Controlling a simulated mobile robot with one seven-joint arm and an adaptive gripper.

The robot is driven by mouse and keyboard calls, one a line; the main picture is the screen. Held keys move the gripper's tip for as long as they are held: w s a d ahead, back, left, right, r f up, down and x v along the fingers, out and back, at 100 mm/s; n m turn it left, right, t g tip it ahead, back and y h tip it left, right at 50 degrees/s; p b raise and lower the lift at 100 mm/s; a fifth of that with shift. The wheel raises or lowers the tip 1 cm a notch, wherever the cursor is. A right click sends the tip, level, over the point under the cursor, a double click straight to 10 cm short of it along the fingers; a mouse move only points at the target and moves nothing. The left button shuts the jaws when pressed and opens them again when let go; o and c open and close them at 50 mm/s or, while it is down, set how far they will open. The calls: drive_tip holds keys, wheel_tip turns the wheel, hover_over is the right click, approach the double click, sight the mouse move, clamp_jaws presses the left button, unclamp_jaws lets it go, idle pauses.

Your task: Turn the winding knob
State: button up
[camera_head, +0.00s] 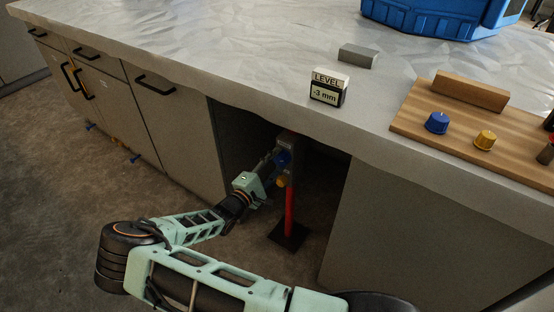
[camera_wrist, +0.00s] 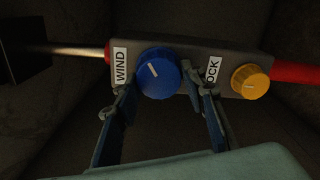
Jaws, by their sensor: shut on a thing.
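The blue winding knob (camera_wrist: 158,74), beside a WIND label, sits on a grey block with a pale pointer line tilted on its face. My gripper (camera_wrist: 157,86) has a finger on each side of the knob and is shut on it. In the head view the knob (camera_head: 284,158) is partly behind my gripper (camera_head: 272,163), in the opening under the counter. A yellow knob (camera_wrist: 250,81) sits on the same block beside a partly hidden label reading "OCK"; it also shows in the head view (camera_head: 281,182). The block tops a red post (camera_head: 289,208) on a dark base.
A small display (camera_head: 327,88) on the counter reads LEVEL -3 mm. A grey block (camera_head: 357,56) stands behind it. A wooden board (camera_head: 410,113) at right carries another blue knob and yellow knob. Cabinet panels (camera_head: 398,230) flank the opening around my arm.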

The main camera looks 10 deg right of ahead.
drive_tip(key=m+p, duration=0.2)
drive_tip(key=m, duration=0.4)
drive_tip(key=shift+r, duration=0.15)
drive_tip(key=shift+m, duration=0.4)
drive_tip(key=o, duration=1.2)
drive_tip(key=shift+c, duration=0.2)
drive_tip(key=v, duration=1.2)
